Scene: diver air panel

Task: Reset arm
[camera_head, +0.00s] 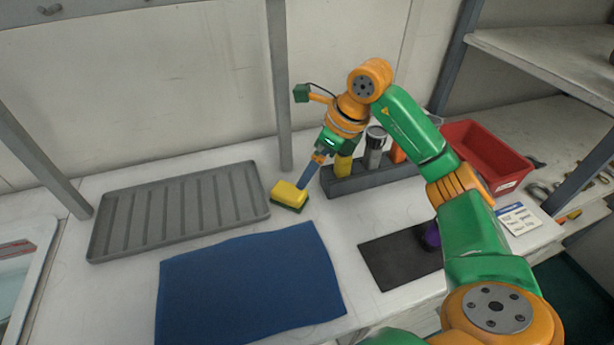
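My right arm, green and orange, reaches in from the lower right over the bench. Its gripper (318,160) points down and appears closed around the top of a blue handle (307,176). The handle leans, and at its lower end is a yellow sponge head (288,193) with a green underside. The sponge is at the bench top beside the right end of the grey ribbed tray (140,243); I cannot tell whether it touches the bench. My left gripper is not in view.
A dark rack (370,184) holds a yellow item (343,167), a black-and-silver cylinder (375,148) and an orange item. A blue mat (245,285) lies in front. A black mat (385,262) bears a purple object (432,236). A red bin (490,160) and card (519,219) are right.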

